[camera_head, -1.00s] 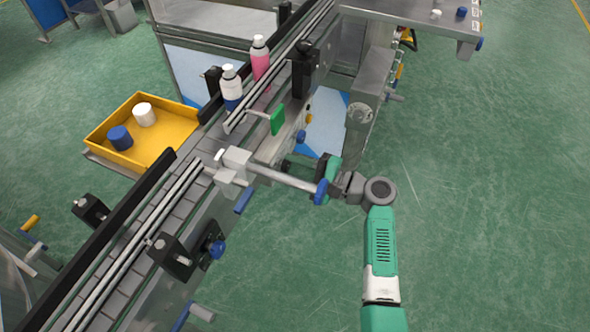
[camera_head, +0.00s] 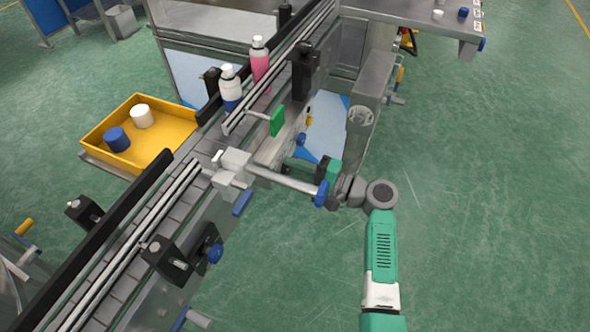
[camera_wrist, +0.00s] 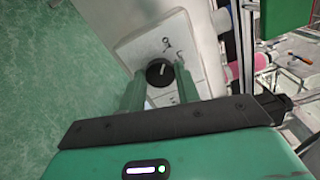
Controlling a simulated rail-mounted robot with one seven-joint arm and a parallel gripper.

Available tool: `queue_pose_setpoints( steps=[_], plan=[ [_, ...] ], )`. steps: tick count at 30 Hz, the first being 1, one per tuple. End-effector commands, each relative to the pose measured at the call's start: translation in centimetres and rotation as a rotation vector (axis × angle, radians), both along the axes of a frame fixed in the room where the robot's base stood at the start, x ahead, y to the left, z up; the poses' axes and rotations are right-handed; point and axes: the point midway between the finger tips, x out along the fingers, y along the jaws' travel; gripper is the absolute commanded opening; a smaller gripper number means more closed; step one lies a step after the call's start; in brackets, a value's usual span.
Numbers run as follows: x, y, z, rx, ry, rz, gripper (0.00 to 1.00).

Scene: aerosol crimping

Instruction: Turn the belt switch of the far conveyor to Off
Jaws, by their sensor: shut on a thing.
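The belt switch is a round black knob (camera_wrist: 160,72) with a light pointer mark, on a pale panel (camera_wrist: 150,40) marked with small dark symbols. In the wrist view the pointer slants slightly off the panel's long direction; I cannot read the marks. My gripper (camera_wrist: 160,80) has one green finger on each side of the knob and is shut on it. In the head view my gripper (camera_head: 302,166) reaches the side of the conveyor (camera_head: 178,192), where the arm and frame hide the knob.
A white bottle (camera_head: 231,86) and a pink bottle (camera_head: 260,63) stand on the belt. A green plate (camera_head: 277,121) and a grey bar with a blue end (camera_head: 321,194) stick out near my gripper. A yellow tray (camera_head: 165,158) holds two caps. The floor to the right is clear.

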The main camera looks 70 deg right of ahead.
Motion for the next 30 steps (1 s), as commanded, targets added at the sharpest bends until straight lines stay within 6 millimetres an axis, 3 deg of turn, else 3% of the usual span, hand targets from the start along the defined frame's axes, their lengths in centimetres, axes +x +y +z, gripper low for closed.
queue_pose_setpoints(
  steps=[2, 3, 6, 15, 24, 30],
  plan=[
    [0.0, 0.0, 0.0, -0.001, 0.0, 0.0, 0.09],
    [0.0, 0.0, 0.0, -0.001, 0.0, 0.0, 0.36],
    [0.0, 0.0, 0.0, 0.0, 0.0, 0.0, 0.54],
    [-0.4, 0.0, 0.1, 0.001, 0.0, -0.001, 0.54],
    [-6.0, 0.0, 0.2, 0.002, 0.001, -0.003, 0.54],
    [-7.7, 0.0, 0.1, 0.0, 0.0, 0.0, 0.54]
  ],
)
